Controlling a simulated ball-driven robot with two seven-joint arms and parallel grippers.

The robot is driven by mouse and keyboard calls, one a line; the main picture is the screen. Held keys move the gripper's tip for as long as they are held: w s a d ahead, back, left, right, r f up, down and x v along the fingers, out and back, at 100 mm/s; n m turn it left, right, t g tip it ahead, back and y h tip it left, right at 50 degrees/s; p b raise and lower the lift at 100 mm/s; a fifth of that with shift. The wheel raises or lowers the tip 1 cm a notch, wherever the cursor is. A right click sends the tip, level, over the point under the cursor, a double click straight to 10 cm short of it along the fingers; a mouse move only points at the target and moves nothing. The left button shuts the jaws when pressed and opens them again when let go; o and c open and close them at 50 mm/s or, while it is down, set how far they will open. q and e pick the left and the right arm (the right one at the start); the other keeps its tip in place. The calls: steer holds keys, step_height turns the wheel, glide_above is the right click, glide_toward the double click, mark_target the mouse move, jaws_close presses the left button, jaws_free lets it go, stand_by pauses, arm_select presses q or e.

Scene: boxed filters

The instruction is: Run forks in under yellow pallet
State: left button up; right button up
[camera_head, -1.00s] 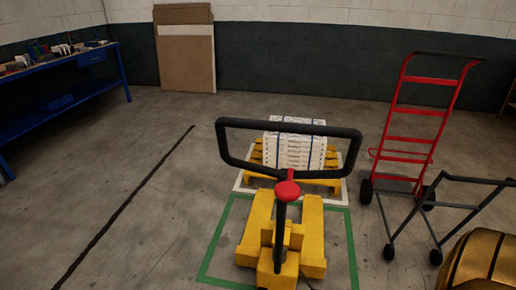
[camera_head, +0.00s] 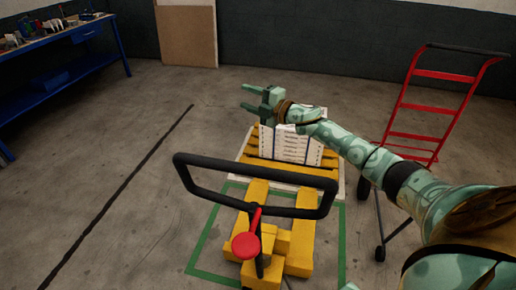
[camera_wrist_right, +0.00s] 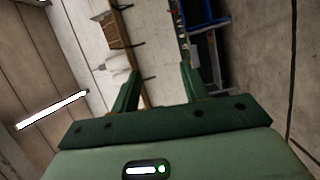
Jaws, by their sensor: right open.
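The yellow pallet (camera_head: 325,182) stands in a white floor outline and bears a stack of white boxes (camera_head: 290,146). The yellow pallet truck stands on this side of it, its two forks (camera_head: 302,222) pointing at the pallet's near side. The fork tips look close to that side; I cannot tell whether any gap is left. Its black loop handle (camera_head: 185,172) leans toward me, with a red knob (camera_head: 246,245) low on it. My right gripper (camera_head: 247,98) is open and empty, in front of the boxes' upper left in the head view; its fingers show in the wrist view (camera_wrist_right: 159,72).
A green floor outline (camera_head: 343,240) surrounds the pallet truck. A red hand truck (camera_head: 418,135) stands at right, partly behind my right arm. A blue workbench (camera_head: 85,55) with tools is at far left. Brown boards (camera_head: 187,35) lean on the wall. The left floor is clear.

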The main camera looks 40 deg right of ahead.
steer(key=s+a+r+n+g+y+p, duration=0.1)
steer(key=s+a+r+n+y, duration=0.2)
steer(key=r, duration=0.5)
steer(key=a+r+n+g+y+p, duration=0.1)
steer(key=a+r+n+y, duration=0.1)
steer(key=r+n, duration=0.4)
step_height(320, 180, up, 6)
steer(key=n+g+h+p, duration=0.2)
steer(key=n+g+h, duration=0.1)
steer(key=n+g, duration=0.8)
glide_above(254, 166)
steer(key=w+d, duration=0.3)
steer(key=d, duration=0.1)
steer(key=n, duration=0.1)
steer(key=s+d+f+n+g+h, duration=0.1)
steer(key=s+d+f+g+h, duration=0.1)
steer(key=s+d+f+h, duration=0.25)
arm_select(q)
steer(key=r, duration=0.2)
steer(key=w+r+b, duration=0.1)
steer(key=r, duration=0.1)
steer(key=shift+d, duration=0.2)
arm_select(e)
steer(key=shift+y, duration=0.45)
steer(key=x, duration=0.5)
steer(key=s+a+x, duration=0.1)
steer(key=x, duration=1)
steer(key=shift+s+a+f, duration=0.1)
steer(key=shift+s+a, duration=0.2)
steer(key=shift+a, duration=0.2)
